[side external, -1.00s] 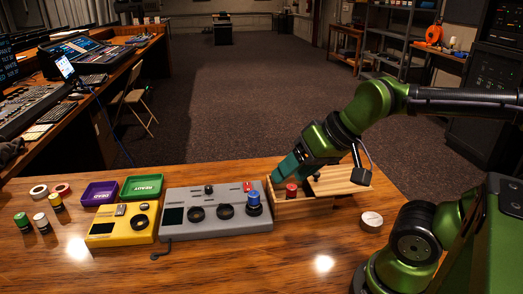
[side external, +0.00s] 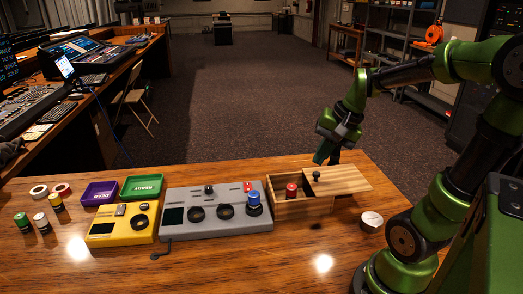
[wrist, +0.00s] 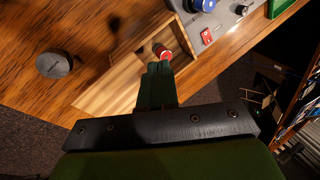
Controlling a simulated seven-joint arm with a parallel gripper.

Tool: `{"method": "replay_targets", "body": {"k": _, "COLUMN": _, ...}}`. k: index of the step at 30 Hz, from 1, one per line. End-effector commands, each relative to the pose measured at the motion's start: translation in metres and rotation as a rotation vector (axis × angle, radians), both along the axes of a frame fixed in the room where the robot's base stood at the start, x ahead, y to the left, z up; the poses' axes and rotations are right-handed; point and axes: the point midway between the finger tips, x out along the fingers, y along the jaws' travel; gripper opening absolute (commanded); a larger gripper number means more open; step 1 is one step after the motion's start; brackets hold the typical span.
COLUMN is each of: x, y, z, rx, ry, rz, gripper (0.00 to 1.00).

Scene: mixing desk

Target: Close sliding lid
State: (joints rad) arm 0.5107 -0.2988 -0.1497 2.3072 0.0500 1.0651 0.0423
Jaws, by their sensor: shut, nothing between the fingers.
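A wooden box (side external: 300,209) stands right of the grey mixer, its left part uncovered. Its wooden sliding lid (side external: 345,181) covers the right part and sticks out past the box's right end.
A grey mixer (side external: 180,222) with a blue knob (side external: 254,198) stands close against the box's left side. A yellow device (side external: 105,232), purple tray (side external: 90,199) and green tray (side external: 130,190) are farther left. A round silver-topped piece (side external: 371,219) lies right of the box. The front desk is mostly clear.

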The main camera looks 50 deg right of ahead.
Motion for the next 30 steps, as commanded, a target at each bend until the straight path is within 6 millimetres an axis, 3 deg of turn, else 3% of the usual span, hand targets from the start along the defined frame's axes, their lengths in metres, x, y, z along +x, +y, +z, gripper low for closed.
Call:
{"method": "replay_targets", "body": {"k": 1, "x": -0.008, "y": -0.033, "z": -0.010, "rx": 0.089, "ry": 0.052, "rz": -0.158, "gripper": 0.00}}
{"method": "replay_targets", "body": {"k": 6, "x": -0.048, "y": -0.116, "z": -0.033, "rx": 0.403, "ry": 0.151, "rz": -0.644, "gripper": 0.00}}
{"method": "replay_targets", "body": {"k": 9, "x": -0.072, "y": -0.152, "z": -0.042, "rx": 0.578, "ry": 0.175, "rz": -0.884, "gripper": 0.00}}
{"method": "replay_targets", "body": {"k": 12, "x": -0.085, "y": -0.175, "z": -0.042, "rx": 0.733, "ry": 0.179, "rz": -1.058, "gripper": 0.00}}
{"method": "replay_targets", "body": {"k": 16, "x": -0.074, "y": -0.178, "z": -0.024, "rx": 0.840, "ry": 0.163, "rz": -1.116, "gripper": 0.00}}
{"method": "replay_targets", "body": {"k": 20, "x": -0.068, "y": -0.171, "z": -0.026, "rx": 0.877, "ry": 0.172, "rz": -1.128, "gripper": 0.00}}
{"method": "replay_targets", "body": {"k": 30, "x": -0.035, "y": -0.146, "z": -0.075, "rx": 0.875, "ry": 0.177, "rz": -1.123, "gripper": 0.00}}
